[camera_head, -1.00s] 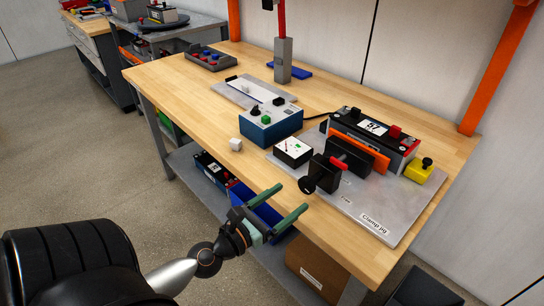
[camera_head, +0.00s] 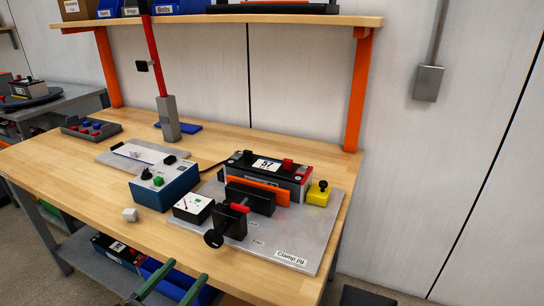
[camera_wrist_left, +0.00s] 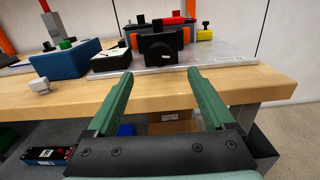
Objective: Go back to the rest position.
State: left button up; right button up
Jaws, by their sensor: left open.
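My left gripper (camera_head: 174,284) shows at the bottom edge of the head view, with its two green fingers apart and nothing between them. In the left wrist view the gripper (camera_wrist_left: 160,100) is also open and empty, in front of the workbench's front edge and below the clamp jig. The rest of the left arm is out of the head view. My right gripper is in neither view.
The wooden bench (camera_head: 85,205) holds a clamp jig plate (camera_head: 318,235) with a battery (camera_head: 268,172), a blue box (camera_head: 165,187), a meter (camera_head: 193,207) and a small white cube (camera_head: 129,215). A shelf (camera_head: 210,20) hangs above. A blue bin (camera_head: 175,275) sits below the bench.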

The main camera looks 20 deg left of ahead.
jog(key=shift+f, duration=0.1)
pick_arm(q)
jog(key=s+d+f+n+g+h, duration=0.1)
jog(key=s+d+f+n+g, duration=0.15)
jog(key=d+f+n, duration=0.7)
jog(key=s+d+f+n+g+h, duration=0.1)
jog(key=s+d+f+n+g, duration=0.3)
jog(key=n, duration=1)
jog(key=d+f+n+g, duration=0.2)
jog(key=d+f+n, duration=0.2)
jog(key=f+n, duration=0.65)
jog(key=s+a+r+n+p, duration=0.1)
jog(key=a+r+p, duration=0.2)
jog(key=r+p, duration=0.8)
jog(key=p, duration=0.2)
jog(key=shift+s+a+r+y+p, duration=0.25)
jog(key=shift+s+a+y+p, duration=0.1)
jog(key=shift+a+y, duration=0.05)
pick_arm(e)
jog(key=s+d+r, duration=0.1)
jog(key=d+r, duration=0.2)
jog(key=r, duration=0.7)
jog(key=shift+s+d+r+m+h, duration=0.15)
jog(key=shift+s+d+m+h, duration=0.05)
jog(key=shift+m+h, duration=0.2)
